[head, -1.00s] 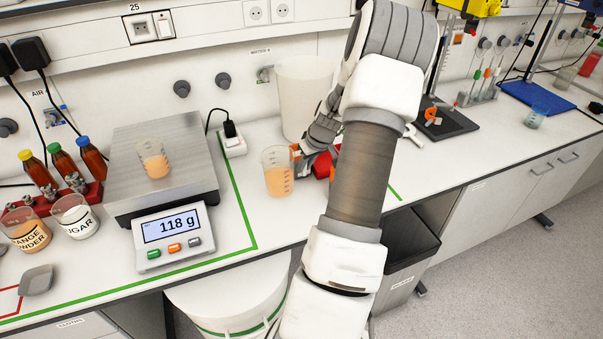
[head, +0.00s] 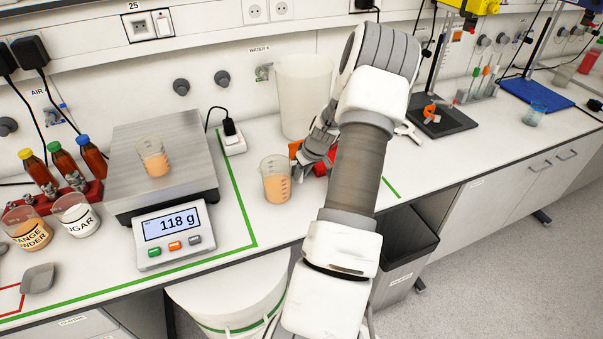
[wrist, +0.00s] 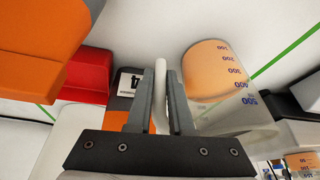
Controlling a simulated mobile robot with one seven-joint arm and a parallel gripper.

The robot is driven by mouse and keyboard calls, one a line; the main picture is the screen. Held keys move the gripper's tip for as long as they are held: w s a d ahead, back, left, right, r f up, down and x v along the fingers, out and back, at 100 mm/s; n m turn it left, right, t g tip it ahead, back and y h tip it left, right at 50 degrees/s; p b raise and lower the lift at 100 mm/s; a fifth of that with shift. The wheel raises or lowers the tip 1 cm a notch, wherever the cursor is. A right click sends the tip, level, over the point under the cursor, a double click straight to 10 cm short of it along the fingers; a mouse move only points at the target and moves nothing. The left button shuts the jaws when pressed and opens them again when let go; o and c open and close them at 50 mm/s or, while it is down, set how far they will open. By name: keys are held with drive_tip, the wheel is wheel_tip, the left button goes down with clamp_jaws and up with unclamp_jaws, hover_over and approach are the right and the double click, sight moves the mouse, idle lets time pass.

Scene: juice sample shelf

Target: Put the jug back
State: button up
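The jug (head: 275,185) is clear, with orange liquid inside and blue marks. It is upright at the bench (head: 230,264), right of the scale; I cannot tell whether its base touches. It also shows on the right of the wrist view (wrist: 215,65), beside my fingers. A whitish upright strip, apparently the jug's handle (wrist: 160,90), lies between the fingertips of my gripper (wrist: 160,100). The fingers look closed against both sides of it. In the head view my gripper is just right of the jug and partly hidden by my arm.
A scale (head: 172,224) reading 118 g bears a beaker (head: 153,158) of orange liquid. A tall white container (head: 303,95) stands behind the jug. A red object (head: 320,168) is close to my gripper. Bottles and powder jars stand at left.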

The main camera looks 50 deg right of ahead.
drive_tip(key=o, duration=0.4)
drive_tip(key=shift+r, duration=0.35)
drive_tip(key=v, duration=1.1)
drive_tip(key=shift+s+r+b, duration=0.15)
drive_tip(key=shift+r+b, duration=0.15)
drive_tip(key=shift+b, duration=0.1)
